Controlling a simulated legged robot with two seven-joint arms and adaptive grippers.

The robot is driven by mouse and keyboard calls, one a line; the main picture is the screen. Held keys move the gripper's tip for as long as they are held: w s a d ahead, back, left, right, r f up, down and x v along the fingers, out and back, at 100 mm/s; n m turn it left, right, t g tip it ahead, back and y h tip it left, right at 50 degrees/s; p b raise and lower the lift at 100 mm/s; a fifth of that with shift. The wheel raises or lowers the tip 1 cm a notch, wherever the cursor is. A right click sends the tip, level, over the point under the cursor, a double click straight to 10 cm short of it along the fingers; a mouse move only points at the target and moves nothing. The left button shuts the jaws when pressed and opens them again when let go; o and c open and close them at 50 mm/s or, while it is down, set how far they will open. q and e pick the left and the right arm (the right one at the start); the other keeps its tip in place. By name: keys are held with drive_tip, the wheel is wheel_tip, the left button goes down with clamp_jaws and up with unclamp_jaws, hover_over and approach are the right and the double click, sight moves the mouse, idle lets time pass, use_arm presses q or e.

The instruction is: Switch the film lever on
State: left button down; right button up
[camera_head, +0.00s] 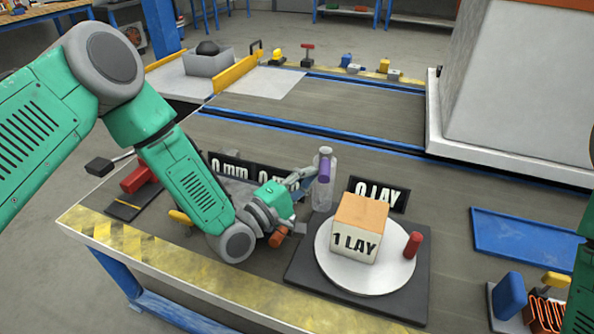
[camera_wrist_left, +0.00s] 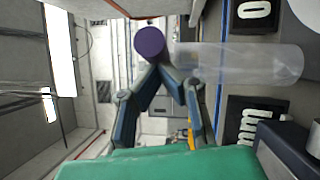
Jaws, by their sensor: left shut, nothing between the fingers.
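No part is marked as the film lever, and I cannot tell which it is. A purple knob or cap (camera_head: 324,168) shows at an upright clear film roll (camera_head: 322,196), behind the turntable. In the left wrist view the purple round end (camera_wrist_left: 150,42) sits just beyond my fingertips, with the clear roll (camera_wrist_left: 240,62) extending right. My left gripper (camera_head: 312,172) is shut and empty, its tips close to the purple part; I cannot tell whether they touch. It also shows in the left wrist view (camera_wrist_left: 155,68). My right gripper is out of view.
A box marked "1 LAY" (camera_head: 353,245) stands on the white turntable (camera_head: 370,279), beside a red cylinder (camera_head: 413,245). A "0 LAY" sign (camera_head: 390,195) stands behind. Black "0 mm" signs (camera_head: 229,167) are left. A blue tray (camera_head: 522,247) lies right.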

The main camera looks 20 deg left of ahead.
use_arm(q)
drive_tip(key=d+n+t+y, duration=0.1)
drive_tip(key=d, duration=0.1)
drive_tip(key=shift+s+d+y, duration=0.15)
drive_tip(key=shift+d+y, duration=0.25)
drive_tip(key=shift+w+d, duration=0.25)
drive_tip(key=shift+d, duration=0.5)
drive_tip(key=shift+w+d, duration=0.2)
drive_tip(key=shift+d, duration=0.6)
